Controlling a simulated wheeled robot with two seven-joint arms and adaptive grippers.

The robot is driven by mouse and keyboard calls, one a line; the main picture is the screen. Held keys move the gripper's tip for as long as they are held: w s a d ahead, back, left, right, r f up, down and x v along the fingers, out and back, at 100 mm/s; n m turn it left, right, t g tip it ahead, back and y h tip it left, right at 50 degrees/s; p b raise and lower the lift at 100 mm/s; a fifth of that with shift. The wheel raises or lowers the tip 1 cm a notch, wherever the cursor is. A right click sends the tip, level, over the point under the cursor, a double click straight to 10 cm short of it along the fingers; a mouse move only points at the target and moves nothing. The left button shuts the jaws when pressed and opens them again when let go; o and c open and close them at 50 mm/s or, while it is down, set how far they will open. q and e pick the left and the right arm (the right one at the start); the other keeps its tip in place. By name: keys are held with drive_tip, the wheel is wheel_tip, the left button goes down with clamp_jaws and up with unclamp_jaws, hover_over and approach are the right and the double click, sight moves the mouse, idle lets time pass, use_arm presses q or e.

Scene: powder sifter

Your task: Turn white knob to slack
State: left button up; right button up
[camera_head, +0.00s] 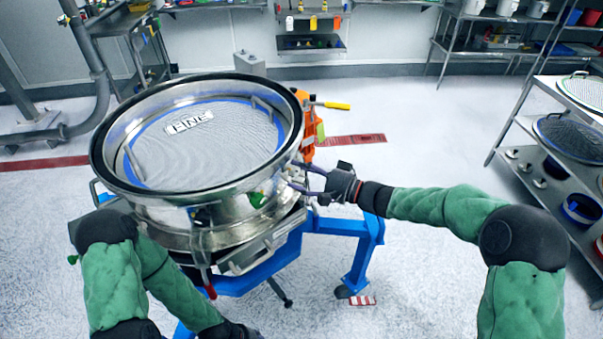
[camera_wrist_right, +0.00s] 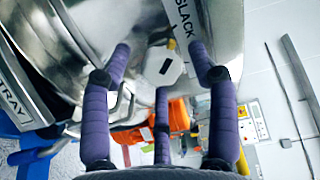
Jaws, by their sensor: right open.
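The white knob (camera_wrist_right: 163,66) is a pale, many-sided piece on the sifter's shiny metal side, in the right wrist view. I cannot make it out in the head view. My right gripper (camera_head: 299,180) is beside the sifter's right side, below the rim. In the wrist view its purple fingers (camera_wrist_right: 160,62) are spread around the knob's place in the picture, with gaps between them and the knob. Whether a finger touches it is unclear. My left gripper (camera_head: 232,331) is dark and cut off at the bottom edge; its fingers do not show.
The round sifter (camera_head: 196,132) with a mesh screen stands on a blue frame (camera_head: 365,250). An orange part with a yellow handle (camera_head: 336,105) is behind my right gripper. A rack (camera_head: 535,178) with sieves stands at the right. A label plate (camera_wrist_right: 184,22) is above the knob.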

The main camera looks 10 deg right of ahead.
drive_tip(key=v, duration=1.2)
drive_tip(key=shift+f, duration=0.1)
drive_tip(key=s+a+f+g+h+p, duration=0.1)
drive_tip(key=s+a+f+g+h, duration=0.1)
drive_tip(key=s+f, duration=0.5)
drive_tip(key=s+a+f+n+g+h+p, duration=0.1)
drive_tip(key=s+f+g+h, duration=0.3)
drive_tip(key=f, duration=1.4)
drive_tip(key=s+a+f+n+g+h+p, duration=0.1)
drive_tip(key=s+a+f+g+h+p, duration=0.2)
drive_tip(key=s+f, duration=0.9)
drive_tip(key=shift+a+f+h, duration=0.15)
drive_tip(key=shift+a+h, duration=0.35)
drive_tip(key=shift+h, duration=0.6)
